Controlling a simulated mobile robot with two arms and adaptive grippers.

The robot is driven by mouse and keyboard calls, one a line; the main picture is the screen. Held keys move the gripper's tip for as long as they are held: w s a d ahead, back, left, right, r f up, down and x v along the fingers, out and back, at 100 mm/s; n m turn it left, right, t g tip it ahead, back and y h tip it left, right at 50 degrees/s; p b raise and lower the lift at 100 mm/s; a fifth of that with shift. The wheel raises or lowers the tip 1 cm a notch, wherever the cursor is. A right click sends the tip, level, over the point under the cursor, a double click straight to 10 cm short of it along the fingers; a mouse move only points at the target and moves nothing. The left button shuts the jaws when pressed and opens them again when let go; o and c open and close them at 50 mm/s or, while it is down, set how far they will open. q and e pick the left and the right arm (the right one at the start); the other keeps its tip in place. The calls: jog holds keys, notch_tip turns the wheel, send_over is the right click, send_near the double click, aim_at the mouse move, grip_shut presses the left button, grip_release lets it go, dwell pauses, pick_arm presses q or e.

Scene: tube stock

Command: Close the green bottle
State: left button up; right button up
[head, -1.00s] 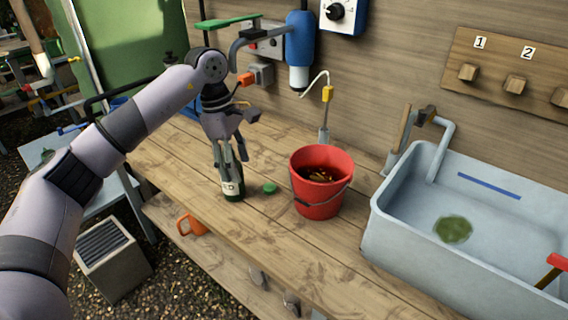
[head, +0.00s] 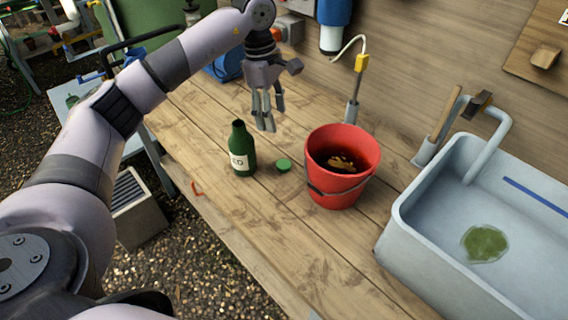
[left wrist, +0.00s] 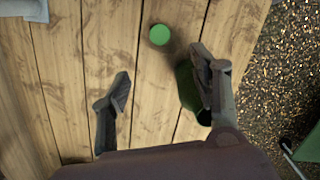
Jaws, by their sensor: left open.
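The green bottle (head: 242,152) stands upright and uncapped on the wooden bench, with a white label on its side. A small green cap (head: 284,165) lies on the bench just right of it. My left gripper (head: 265,126) is open and empty, above the bench behind the bottle and cap. In the left wrist view the cap (left wrist: 159,34) lies ahead of the open fingers (left wrist: 160,88). There the bottle (left wrist: 188,88) is partly hidden behind the right finger. My right gripper is in neither view.
A red bucket (head: 338,192) with brown contents stands right of the cap. A grey sink (head: 420,225) is further right. A probe with a yellow part (head: 361,62) stands behind the bucket.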

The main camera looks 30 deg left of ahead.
pick_arm(q)
jog(key=p, duration=0.1)
send_over(283, 163)
jog(key=a, duration=0.1)
notch_tip(283, 163, down, 10)
jog(key=shift+s+r, duration=0.1)
jog(key=shift+r, duration=0.15)
jog(key=shift+f, duration=0.2)
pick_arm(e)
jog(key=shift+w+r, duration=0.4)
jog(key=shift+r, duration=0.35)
pick_arm(q)
jog(key=shift+f, duration=0.1)
jog(key=shift+d+f+p, duration=0.1)
jog(key=shift+f+p, duration=0.2)
jog(key=shift+p, duration=0.05)
jog(key=f, duration=0.3)
jog(key=f+p, duration=0.1)
jog(key=shift+d+f, duration=0.2)
jog(key=shift+d, duration=0.15)
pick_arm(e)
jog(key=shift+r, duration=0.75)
pick_arm(q)
jog(key=shift+c, duration=0.5)
